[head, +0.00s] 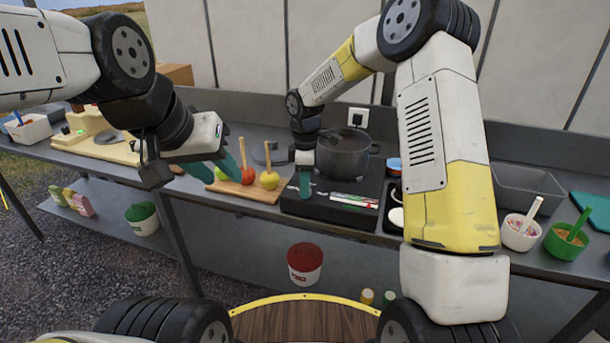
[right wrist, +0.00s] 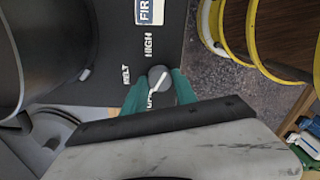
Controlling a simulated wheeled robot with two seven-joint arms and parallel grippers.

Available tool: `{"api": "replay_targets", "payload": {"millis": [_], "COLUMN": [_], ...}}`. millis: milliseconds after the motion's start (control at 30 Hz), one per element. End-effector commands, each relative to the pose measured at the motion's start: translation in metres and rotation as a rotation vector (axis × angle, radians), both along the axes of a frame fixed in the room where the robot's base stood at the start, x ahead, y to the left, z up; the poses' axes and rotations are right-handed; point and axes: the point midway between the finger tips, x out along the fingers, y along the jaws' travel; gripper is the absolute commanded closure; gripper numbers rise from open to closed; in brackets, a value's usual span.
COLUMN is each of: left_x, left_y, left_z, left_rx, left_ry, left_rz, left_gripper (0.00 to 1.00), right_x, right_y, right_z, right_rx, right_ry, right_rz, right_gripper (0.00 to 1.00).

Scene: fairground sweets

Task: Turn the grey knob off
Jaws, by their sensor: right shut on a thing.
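The grey knob (right wrist: 158,77) is round with a white line across it, on the front of a black hob (head: 322,208). My right gripper (head: 305,185) is shut on the knob, with a teal finger on each side in the right wrist view (right wrist: 158,92). The white line slants from upper right to lower left, its lower end near a partly covered label. The labels MELT and HIGH beside the knob are readable. In the head view the fingers hide the knob. My left gripper (head: 213,170) is open and empty, above the apple board.
A dark pot (head: 345,156) stands on the hob behind my right gripper. A wooden board (head: 262,194) with several apples on sticks lies to the left. Cups of toppings (head: 519,238) and a clear tub (head: 530,190) stand to the right. A red-and-white bucket (head: 305,262) is on the lower shelf.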

Motion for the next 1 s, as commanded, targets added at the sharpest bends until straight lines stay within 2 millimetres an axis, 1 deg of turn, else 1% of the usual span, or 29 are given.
{"api": "replay_targets", "payload": {"millis": [100,300,800,833,933,1000], "left_x": [0.0,0.0,0.0,0.0,0.0,0.0], "left_y": [0.0,0.0,0.0,0.0,0.0,0.0], "left_z": [0.0,0.0,0.0,0.0,0.0,0.0], "left_rx": [0.0,0.0,0.0,0.0,0.0,0.0], "left_ry": [0.0,0.0,0.0,0.0,0.0,0.0], "left_rz": [0.0,0.0,0.0,0.0,0.0,0.0], "left_gripper": [0.64,0.64,0.64,0.64,0.64,0.64], "right_x": [0.0009,0.0009,0.0009,0.0009,0.0008,0.0006], "right_y": [-0.0005,-0.0004,-0.0002,-0.0002,-0.0002,-0.0002], "right_z": [0.0007,0.0008,0.0008,0.0008,0.0007,0.0005], "right_rx": [0.0,0.0,0.0,0.0,0.0,0.0], "right_ry": [-0.002,-0.002,-0.003,-0.003,-0.002,-0.002], "right_rz": [0.054,0.109,0.13,0.13,0.129,0.129], "right_gripper": [1.0,1.0,1.0,0.64,0.45,0.45]}}
